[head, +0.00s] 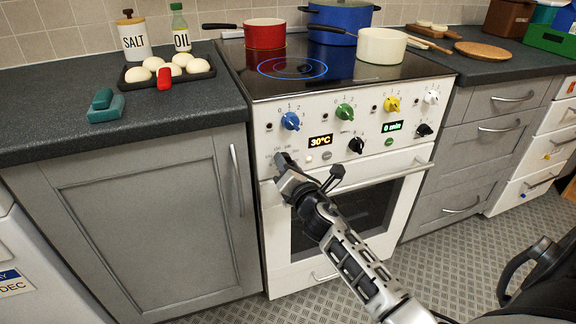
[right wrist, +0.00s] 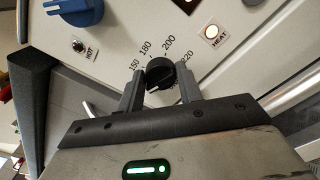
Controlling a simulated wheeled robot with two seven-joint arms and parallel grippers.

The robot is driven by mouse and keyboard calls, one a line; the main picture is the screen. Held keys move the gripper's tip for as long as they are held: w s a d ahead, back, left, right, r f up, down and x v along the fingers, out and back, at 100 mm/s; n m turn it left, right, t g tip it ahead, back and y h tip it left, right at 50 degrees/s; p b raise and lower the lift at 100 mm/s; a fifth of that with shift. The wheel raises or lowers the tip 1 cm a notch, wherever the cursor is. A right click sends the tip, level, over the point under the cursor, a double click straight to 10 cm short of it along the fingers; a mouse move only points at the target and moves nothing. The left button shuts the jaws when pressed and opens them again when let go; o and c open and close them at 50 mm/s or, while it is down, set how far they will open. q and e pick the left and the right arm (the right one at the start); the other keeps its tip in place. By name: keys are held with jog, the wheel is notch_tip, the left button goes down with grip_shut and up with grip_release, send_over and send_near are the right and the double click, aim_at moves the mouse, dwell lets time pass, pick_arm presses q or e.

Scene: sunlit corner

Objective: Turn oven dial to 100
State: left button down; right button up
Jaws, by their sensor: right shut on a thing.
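The oven (head: 330,277) is white, with its door shut and a control panel above it. My right gripper (head: 284,163) is at the left end of the panel. In the right wrist view it is shut on a small black dial (right wrist: 159,70), with one finger on each side. Printed numbers 150, 180, 200 and 220 show around the dial; the fingers hide the rest of the scale. In the head view the gripper covers this dial. The orange temperature display (head: 320,140) reads 30°C. My left gripper is not in view.
A blue knob (head: 290,121), green knob (head: 345,112) and yellow knob (head: 391,104) stick out above. Another black knob (head: 356,145) is to the right. The oven handle (head: 390,172) runs just below. A red pot (head: 264,34) and cream pan (head: 381,46) stand on the hob.

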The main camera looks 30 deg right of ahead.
jog(key=shift+m, duration=0.4)
jog(key=o, duration=1)
jog(key=shift+c, duration=0.2)
jog(key=shift+s, duration=0.1)
jog(key=v, duration=1.5)
jog(key=shift+s+a, duration=0.2)
jog(key=shift+s, duration=0.2)
